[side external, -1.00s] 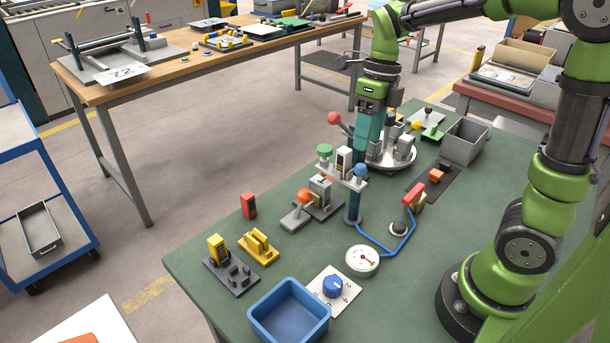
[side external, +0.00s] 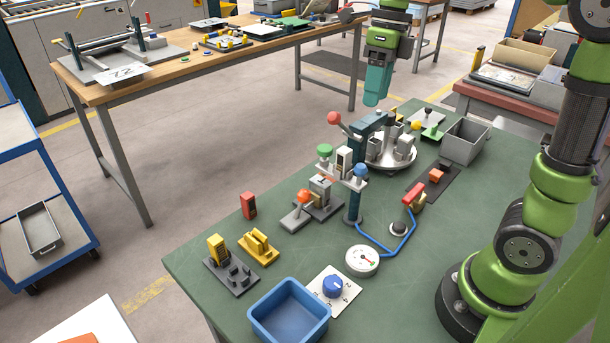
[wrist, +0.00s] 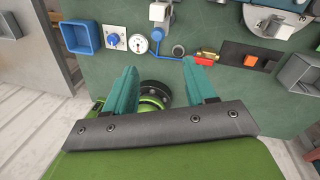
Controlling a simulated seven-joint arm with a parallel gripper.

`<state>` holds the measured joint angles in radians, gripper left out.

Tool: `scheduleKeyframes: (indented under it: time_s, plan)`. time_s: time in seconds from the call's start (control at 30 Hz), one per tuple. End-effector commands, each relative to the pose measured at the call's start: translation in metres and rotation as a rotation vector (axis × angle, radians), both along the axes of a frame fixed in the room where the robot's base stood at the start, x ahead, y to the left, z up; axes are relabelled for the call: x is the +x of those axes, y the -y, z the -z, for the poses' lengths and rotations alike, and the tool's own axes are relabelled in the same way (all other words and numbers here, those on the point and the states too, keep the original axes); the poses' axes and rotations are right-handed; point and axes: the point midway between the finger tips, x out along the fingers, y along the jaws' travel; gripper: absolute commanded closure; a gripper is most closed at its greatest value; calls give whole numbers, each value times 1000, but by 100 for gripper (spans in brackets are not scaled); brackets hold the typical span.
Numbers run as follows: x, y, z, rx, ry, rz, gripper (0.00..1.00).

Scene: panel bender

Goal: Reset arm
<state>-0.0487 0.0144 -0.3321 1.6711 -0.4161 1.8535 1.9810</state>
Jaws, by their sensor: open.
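My green arm carries my gripper (side external: 375,88), which has teal fingers. In the side external view it hangs in the air above the far part of the green table (side external: 320,245), above and apart from the panel fixtures. In the wrist view my gripper (wrist: 162,75) shows two teal fingers spread apart with nothing between them. The table surface and part of my own base show beyond the fingers. No object is held.
The air around my gripper is clear.

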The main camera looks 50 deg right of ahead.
Motion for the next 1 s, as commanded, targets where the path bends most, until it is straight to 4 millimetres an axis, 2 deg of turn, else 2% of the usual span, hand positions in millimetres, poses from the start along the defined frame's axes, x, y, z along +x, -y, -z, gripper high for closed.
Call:
scheduleKeyframes:
  time_s: [0.17,0.33,0.47,0.6,0.7,0.8,1.0]
  plan:
    - [3,-1,18,-29,126,-450,44]
    - [-8,-19,30,-94,331,-1052,44]
    - [-23,-38,36,-201,488,-1510,44]
    - [-45,-62,43,-400,623,-1987,44]
    - [-64,-77,48,-576,674,-2263,44]
    - [-78,-87,52,-693,690,-2386,44]
    - [-90,-92,48,-760,704,-2391,44]
